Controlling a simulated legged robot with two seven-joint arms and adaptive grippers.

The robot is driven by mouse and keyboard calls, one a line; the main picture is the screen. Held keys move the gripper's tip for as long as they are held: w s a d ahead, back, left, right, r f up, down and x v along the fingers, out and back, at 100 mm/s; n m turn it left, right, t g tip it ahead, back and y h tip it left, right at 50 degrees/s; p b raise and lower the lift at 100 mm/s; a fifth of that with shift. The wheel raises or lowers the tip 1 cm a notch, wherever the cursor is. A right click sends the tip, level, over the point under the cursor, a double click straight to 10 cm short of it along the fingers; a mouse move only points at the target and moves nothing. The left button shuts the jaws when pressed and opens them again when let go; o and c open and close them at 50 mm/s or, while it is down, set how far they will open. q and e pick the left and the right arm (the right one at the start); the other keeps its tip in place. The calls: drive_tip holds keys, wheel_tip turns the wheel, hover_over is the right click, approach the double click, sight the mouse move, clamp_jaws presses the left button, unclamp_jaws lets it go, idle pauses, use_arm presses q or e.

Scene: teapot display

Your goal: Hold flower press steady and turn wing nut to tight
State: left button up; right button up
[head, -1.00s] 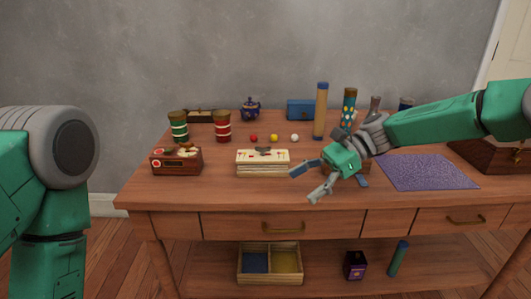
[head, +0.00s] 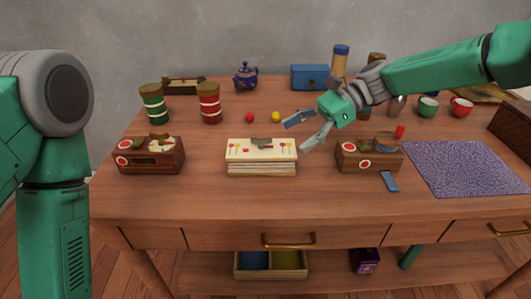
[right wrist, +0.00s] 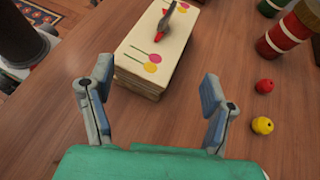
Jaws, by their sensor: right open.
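The flower press (head: 262,168) is a cream, layered block with painted flowers, standing on the table's front middle. It also shows in the right wrist view (right wrist: 145,45). A grey wing nut (head: 262,143) with a red mark beside it sits on its top; the right wrist view shows it as a grey bar with a red tip (right wrist: 166,22). My right gripper (head: 299,135) is open and empty, just right of the press in the head view. In the right wrist view its fingers (right wrist: 157,78) are spread wide, with the press beyond them. My left arm is at the left edge; its gripper is out of view.
Wooden boxes stand left (head: 152,157) and right (head: 368,158) of the press. Behind are a green jar (head: 153,104), a red jar (head: 209,104), and red (head: 249,118) and yellow balls (head: 276,117). A purple mat (head: 463,168) lies right.

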sight(271, 151)
drive_tip(key=b+x, duration=0.1)
drive_tip(key=x, duration=0.1)
drive_tip(key=b+x, duration=0.1)
drive_tip(key=x, duration=0.1)
drive_tip(key=shift+f+b, duration=0.35)
drive_tip(key=shift+b, duration=0.05)
drive_tip(key=x, duration=0.1)
drive_tip(key=p+x, duration=0.1)
drive_tip(key=x, duration=0.1)
drive_tip(key=shift+a+r, duration=0.1)
drive_tip(key=shift+r, duration=0.2)
drive_tip(key=shift+s+a+f+p, duration=0.2)
drive_tip(key=shift+a+f+p, duration=0.2)
drive_tip(key=shift+a, duration=0.15)
clamp_jaws()
drive_tip(key=shift+c, duration=0.5)
unclamp_jaws()
